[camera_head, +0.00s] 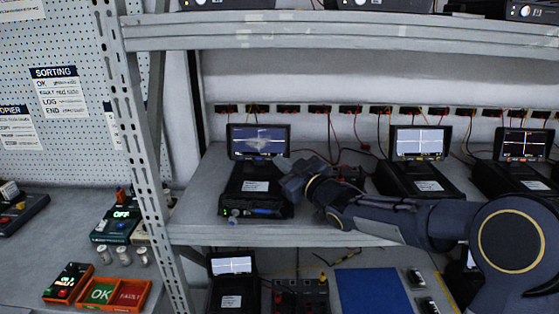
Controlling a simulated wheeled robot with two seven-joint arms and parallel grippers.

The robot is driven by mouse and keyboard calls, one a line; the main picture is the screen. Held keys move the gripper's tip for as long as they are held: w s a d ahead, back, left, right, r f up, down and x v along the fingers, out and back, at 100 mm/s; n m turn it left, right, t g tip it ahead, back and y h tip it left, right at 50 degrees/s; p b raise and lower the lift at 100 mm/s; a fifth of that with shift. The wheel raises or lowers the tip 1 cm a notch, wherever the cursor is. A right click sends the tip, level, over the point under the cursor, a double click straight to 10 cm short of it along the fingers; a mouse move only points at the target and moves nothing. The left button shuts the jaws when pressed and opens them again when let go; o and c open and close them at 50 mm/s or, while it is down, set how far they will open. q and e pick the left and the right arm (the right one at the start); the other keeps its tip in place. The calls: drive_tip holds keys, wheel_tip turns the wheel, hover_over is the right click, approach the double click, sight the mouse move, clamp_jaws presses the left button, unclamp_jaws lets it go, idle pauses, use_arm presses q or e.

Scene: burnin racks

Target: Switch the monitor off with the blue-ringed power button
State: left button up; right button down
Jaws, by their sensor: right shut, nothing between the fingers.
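A monitor unit with a black body (240,202) and a raised, lit screen (258,141) stands at the left end of the middle shelf. Its screen shows a grey-blue picture with a pale shape. Small blue and pale controls (233,213) sit along its low front edge; the blue ring is too small to make out surely. My right gripper (284,168) is shut and empty. It reaches in from the right, beside the unit's right side just below the screen, and seems to overlap its edge; I cannot tell whether they touch. My left gripper is out of view.
Two similar units with lit screens (420,142) (523,144) stand further right on the shelf. A slotted grey rack post (147,185) rises at the left. The upper shelf (340,30) is overhead. Cables hang behind. Below are another unit (231,265) and a blue mat (372,291).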

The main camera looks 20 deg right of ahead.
drive_tip(key=shift+f, duration=0.3)
drive_tip(key=shift+s+b, duration=0.1)
drive_tip(key=shift+b, duration=0.2)
drive_tip(key=shift+s+a, duration=0.1)
drive_tip(key=shift+s, duration=0.1)
drive_tip(key=shift+s+r, duration=0.1)
drive_tip(key=shift+s, duration=0.1)
drive_tip(key=shift+s+a, duration=0.1)
drive_tip(key=shift+s, duration=0.05)
drive_tip(key=shift+s+a+r+b, duration=0.1)
drive_tip(key=shift+s+r+b, duration=0.05)
drive_tip(key=shift+s+b, duration=0.2)
drive_tip(key=shift+s+a+r+b, duration=0.25)
drive_tip(key=shift+s+r, duration=0.05)
drive_tip(key=shift+s, duration=0.45)
drive_tip(key=shift+s+a+r+b, duration=0.25)
drive_tip(key=shift+s+a, duration=0.05)
drive_tip(key=shift+s, duration=0.45)
drive_tip(key=shift+s+a+r+b, duration=0.25)
drive_tip(key=shift+s+r, duration=0.05)
drive_tip(key=shift+s, duration=0.45)
